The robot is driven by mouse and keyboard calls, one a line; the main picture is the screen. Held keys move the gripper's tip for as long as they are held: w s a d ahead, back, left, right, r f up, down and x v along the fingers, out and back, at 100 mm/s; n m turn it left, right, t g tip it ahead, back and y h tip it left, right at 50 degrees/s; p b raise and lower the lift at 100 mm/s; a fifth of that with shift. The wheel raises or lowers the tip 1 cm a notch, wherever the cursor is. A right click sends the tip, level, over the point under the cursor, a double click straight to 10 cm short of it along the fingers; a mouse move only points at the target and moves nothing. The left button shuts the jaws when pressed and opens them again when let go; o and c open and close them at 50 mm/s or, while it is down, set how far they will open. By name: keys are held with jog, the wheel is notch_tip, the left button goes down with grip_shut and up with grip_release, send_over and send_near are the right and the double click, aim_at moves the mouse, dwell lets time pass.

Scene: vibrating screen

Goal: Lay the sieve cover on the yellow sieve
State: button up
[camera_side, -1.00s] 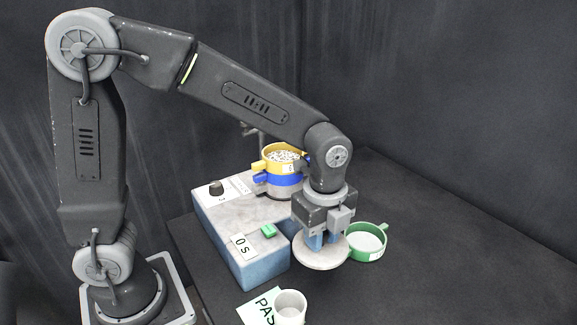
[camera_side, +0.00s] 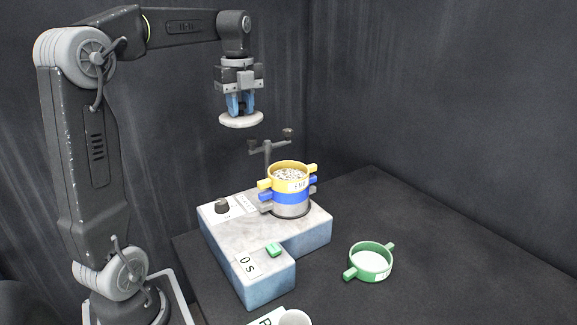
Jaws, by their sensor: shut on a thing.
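The sieve cover (camera_side: 241,121) is a pale round disc. My gripper (camera_side: 240,108) points down and is shut on it, holding it level high in the air. The yellow sieve (camera_side: 290,177) sits on top of a blue sieve (camera_side: 290,198) on the shaker machine (camera_side: 240,250). The yellow sieve is open at the top and filled with pale grains. The cover is above and to the left of the sieve stack in the picture, well apart from it.
A dark clamp post (camera_side: 268,155) stands behind the stack. A green sieve (camera_side: 370,262) lies on the dark table to the right. The machine has a dark knob (camera_side: 221,205), a green button (camera_side: 273,249) and a "0 s" display. A white cup (camera_side: 294,318) stands at the front.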

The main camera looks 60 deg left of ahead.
jog(key=shift+w+d+f, duration=1.3)
jog(key=shift+f, duration=0.5)
jog(key=shift+w+d+f, duration=1.35)
jog(key=shift+f, duration=0.45)
jog(key=shift+w+d+f, duration=1.3)
jog(key=shift+f, duration=0.5)
jog(key=shift+f, duration=0.6)
jog(key=o, duration=1)
jog(key=shift+c, duration=0.2)
jog(key=shift+r, duration=0.1)
